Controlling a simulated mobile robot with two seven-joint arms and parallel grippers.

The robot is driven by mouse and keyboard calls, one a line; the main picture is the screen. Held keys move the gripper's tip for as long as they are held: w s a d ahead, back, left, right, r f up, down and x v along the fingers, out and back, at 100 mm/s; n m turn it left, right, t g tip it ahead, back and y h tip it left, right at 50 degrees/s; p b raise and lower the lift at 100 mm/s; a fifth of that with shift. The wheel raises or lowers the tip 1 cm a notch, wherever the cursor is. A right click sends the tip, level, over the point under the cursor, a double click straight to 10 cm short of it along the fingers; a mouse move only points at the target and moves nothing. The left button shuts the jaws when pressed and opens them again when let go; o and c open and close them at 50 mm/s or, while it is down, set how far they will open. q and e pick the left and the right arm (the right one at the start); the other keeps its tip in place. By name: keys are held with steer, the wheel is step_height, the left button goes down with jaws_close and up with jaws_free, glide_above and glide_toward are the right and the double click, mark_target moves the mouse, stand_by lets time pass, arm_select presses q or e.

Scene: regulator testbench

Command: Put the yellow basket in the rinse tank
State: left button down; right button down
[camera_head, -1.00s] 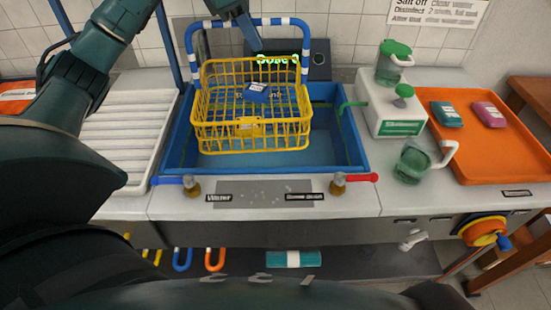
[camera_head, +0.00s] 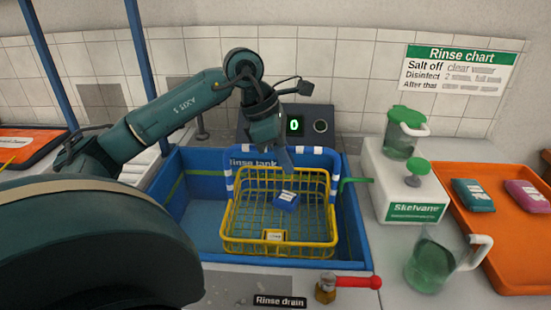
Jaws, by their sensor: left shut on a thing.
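The yellow basket (camera_head: 280,240) is a wire basket with a blue-and-white handle (camera_head: 230,178). It is inside the outline of the blue rinse tank (camera_head: 190,255), toward its right side; I cannot tell whether it rests on the tank floor. A blue item with a white label (camera_head: 286,201) lies in the basket. My left gripper (camera_head: 285,160) is above the back of the basket, shut at the top bar of the handle. Its fingertips are partly hard to make out. My right gripper is not in view.
A display box (camera_head: 318,122) reading 0 stands behind the tank. To the right are a white dispenser box (camera_head: 400,190), a green-lidded jug (camera_head: 403,140), a green cup (camera_head: 430,265) and an orange tray (camera_head: 505,250) with packets. A red-handled drain valve (camera_head: 345,283) sits in front.

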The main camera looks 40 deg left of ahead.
arm_select(q)
step_height(320, 180, down, 8)
steer(key=b, duration=0.1)
stand_by(0.4)
steer(key=shift+f, duration=0.1)
steer(key=c, duration=1.5)
jaws_free()
steer(key=shift+f, duration=0.1)
steer(key=shift+o, duration=0.2)
steer(key=v, duration=1.2)
steer(key=shift+s+d, duration=0.1)
